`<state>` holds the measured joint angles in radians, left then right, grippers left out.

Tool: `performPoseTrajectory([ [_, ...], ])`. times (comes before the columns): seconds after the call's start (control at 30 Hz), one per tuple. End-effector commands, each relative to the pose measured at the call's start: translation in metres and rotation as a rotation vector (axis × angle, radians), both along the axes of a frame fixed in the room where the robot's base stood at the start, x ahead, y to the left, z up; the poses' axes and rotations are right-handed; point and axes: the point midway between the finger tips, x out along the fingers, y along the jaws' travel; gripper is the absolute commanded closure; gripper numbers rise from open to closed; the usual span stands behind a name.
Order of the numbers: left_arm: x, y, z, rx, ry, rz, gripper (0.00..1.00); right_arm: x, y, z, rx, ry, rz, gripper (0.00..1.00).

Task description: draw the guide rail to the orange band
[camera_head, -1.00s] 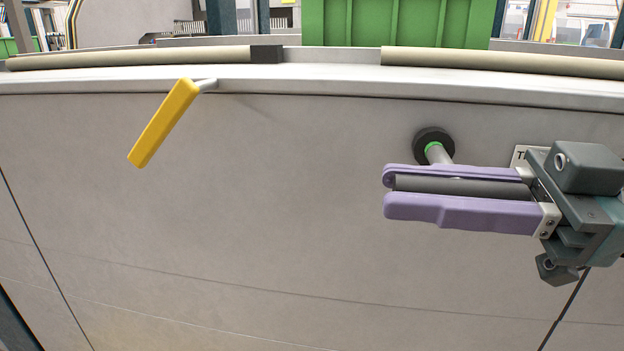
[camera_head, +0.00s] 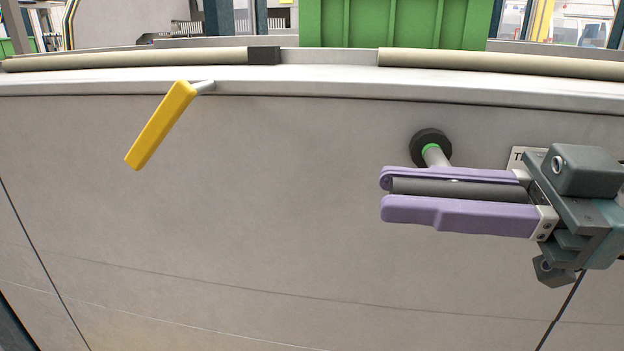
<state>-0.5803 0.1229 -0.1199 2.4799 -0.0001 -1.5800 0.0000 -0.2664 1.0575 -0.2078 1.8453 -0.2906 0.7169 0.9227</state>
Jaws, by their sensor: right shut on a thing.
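The guide rail shows as a silver rod (camera_head: 437,157) coming out of a round black collar (camera_head: 431,136) in the grey machine front. A green band (camera_head: 430,148) rings the rod at the collar. No orange band is visible. A dark grey grip bar (camera_head: 465,190) lies crosswise at the rod's near end. My right gripper (camera_head: 386,193) comes in from the right, with its purple fingers above and below this bar, shut on it. The fingers partly hide the bar and the rod's end. My left gripper is not in view.
A yellow lever (camera_head: 160,126) hangs tilted from the machine front at left. A pale ledge (camera_head: 300,80) with beige rollers (camera_head: 130,59) runs along the top. A label (camera_head: 517,156) is partly hidden behind my gripper. The front between lever and collar is clear.

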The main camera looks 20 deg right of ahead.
Motion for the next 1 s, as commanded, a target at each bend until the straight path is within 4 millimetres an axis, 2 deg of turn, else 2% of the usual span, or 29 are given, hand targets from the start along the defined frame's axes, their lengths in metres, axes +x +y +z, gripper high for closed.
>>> performPoseTrajectory([
  [0.2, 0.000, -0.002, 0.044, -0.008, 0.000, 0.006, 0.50, -0.034, 0.021, 0.009, 0.007, 0.011, 0.003, 1.00],
  [0.4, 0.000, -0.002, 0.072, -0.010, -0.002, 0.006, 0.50, -0.073, 0.044, 0.006, 0.006, 0.008, 0.003, 1.00],
  [0.57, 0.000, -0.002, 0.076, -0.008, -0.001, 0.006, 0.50, -0.085, 0.052, 0.002, 0.001, 0.003, 0.002, 1.00],
  [0.83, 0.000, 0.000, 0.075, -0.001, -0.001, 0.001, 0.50, -0.084, 0.051, 0.000, -0.002, -0.001, 0.001, 1.00],
  [0.87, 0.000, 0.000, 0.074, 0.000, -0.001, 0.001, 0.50, -0.084, 0.051, 0.000, -0.002, -0.001, 0.001, 0.71],
  [1.0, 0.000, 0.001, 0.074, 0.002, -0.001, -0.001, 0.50, -0.084, 0.051, 0.000, -0.002, 0.000, 0.001, 0.56],
])
